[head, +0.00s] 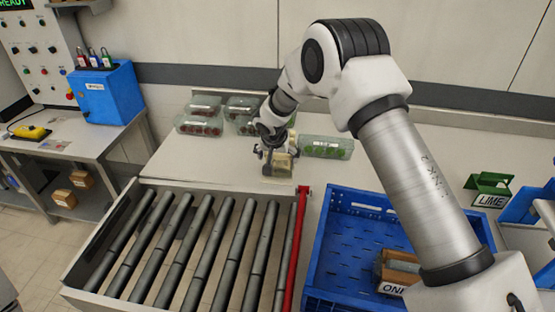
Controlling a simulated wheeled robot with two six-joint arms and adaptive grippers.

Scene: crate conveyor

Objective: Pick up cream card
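My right gripper (276,153) points down at the far table, just beyond the roller conveyor. A small cream, boxy-looking item (281,166) is at its fingertips, partly covered by the fingers. I cannot tell whether this is the cream card, or whether the fingers touch it. The finger gap is too small to read. A pale label reading "ON…" (391,289) is on a brown item in the blue crate (345,193), partly hidden by my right arm. My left gripper is not in view.
Clear punnets with dark red contents (200,125) and one with green contents (326,147) stand beside the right gripper. The roller conveyor (190,245) with its red rail (297,240) lies in front. A green LIME sign (490,189) stands at right.

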